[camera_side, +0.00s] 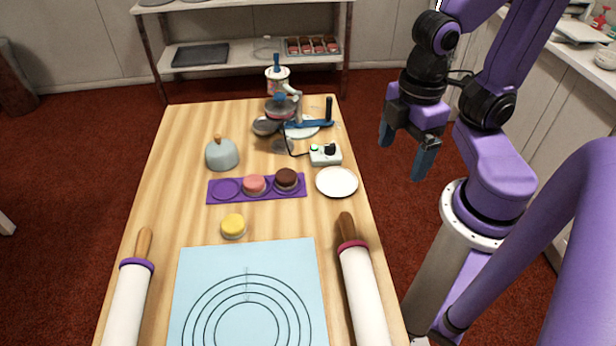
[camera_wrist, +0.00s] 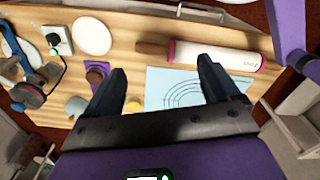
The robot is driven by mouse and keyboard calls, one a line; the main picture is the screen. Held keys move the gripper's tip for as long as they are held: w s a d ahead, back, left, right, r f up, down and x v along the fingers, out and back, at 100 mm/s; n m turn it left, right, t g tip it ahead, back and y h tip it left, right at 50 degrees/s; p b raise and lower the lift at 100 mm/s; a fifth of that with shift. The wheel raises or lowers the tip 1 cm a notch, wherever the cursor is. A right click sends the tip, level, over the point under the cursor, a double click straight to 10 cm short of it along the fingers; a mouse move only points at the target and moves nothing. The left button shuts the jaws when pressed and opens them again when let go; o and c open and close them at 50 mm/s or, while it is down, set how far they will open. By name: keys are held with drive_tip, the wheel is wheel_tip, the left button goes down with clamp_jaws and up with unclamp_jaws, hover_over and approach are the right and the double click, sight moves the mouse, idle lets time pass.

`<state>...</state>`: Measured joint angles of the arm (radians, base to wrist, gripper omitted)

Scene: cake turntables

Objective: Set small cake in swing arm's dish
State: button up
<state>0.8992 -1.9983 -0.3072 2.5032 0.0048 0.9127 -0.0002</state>
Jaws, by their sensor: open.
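A small yellow cake (camera_side: 233,226) sits on the wooden table in front of the purple tray (camera_side: 216,198). A pink cake (camera_side: 254,186) and a brown cake (camera_side: 286,180) sit in the tray's middle and right places; the left place is empty. At the back of the table is a stand with a blue arm (camera_side: 318,124), a black upright handle (camera_side: 329,108) and grey dishes; one low grey dish (camera_side: 265,127) is at its left. I cannot tell for sure which dish belongs to the swing arm. My gripper (camera_side: 405,148) is open and empty, raised right of the table.
A grey dome with a knob (camera_side: 222,155), a white control box (camera_side: 325,154) with a cable and a white plate (camera_side: 337,182) surround the tray. A blue mat (camera_side: 205,262) lies in front, between two rolling pins (camera_side: 127,300) (camera_side: 364,297).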

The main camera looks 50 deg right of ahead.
drive_tip(key=n, duration=0.7)
hover_over(232, 223)
wheel_tip(232, 223, down, 7)
wheel_tip(232, 223, down, 16)
drive_tip(key=shift+f, duration=0.15)
drive_tip(key=c, duration=1.2)
